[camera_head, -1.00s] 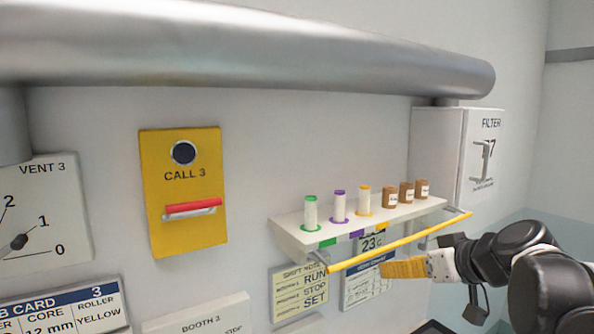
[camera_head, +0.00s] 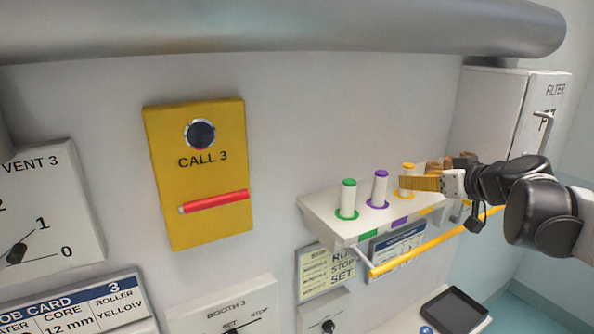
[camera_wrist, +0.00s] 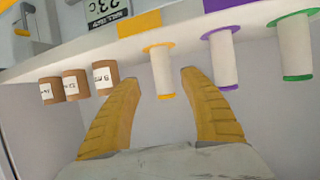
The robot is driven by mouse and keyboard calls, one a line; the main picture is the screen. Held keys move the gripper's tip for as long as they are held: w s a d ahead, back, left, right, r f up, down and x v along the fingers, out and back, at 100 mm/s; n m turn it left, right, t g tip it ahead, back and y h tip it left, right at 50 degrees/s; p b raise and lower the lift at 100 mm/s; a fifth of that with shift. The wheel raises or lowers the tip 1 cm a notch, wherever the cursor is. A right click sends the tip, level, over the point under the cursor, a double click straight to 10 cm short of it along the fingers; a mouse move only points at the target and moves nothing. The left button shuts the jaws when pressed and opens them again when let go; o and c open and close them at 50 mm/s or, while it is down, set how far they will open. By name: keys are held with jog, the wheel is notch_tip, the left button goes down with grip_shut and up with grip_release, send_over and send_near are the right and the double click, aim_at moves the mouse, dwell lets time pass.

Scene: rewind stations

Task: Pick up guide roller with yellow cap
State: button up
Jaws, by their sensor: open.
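The guide roller with the yellow cap (camera_head: 408,168) stands upright on the white shelf (camera_head: 322,213), in a yellow ring; my gripper hides its lower part in the head view. In the wrist view this roller (camera_wrist: 161,72) is white with a yellow end and lies between my spread fingertips, with a gap visible on each side. My gripper (camera_head: 404,183), with yellow ribbed fingers, is open and empty, in front of the shelf; it also shows in the wrist view (camera_wrist: 160,80). The purple-capped roller (camera_head: 380,189) and green-capped roller (camera_head: 348,199) stand to the left.
Several brown labelled containers (camera_wrist: 76,84) stand beside the yellow-capped roller. A yellow rail (camera_head: 420,247) runs along the shelf's front, below my gripper. A large pipe (camera_head: 280,28) crosses above, and a white filter cabinet (camera_head: 492,112) is on the right.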

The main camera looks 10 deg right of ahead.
jog(key=x, duration=0.4)
jog(key=shift+w+a+p, duration=0.25)
jog(key=shift+w+p, duration=0.05)
jog(key=shift+p, duration=0.1)
jog(key=shift+s+r, duration=0.1)
jog(key=shift+s, duration=0.2)
jog(key=shift+c, duration=1.2)
grip_shut()
jog(key=shift+r, duration=0.15)
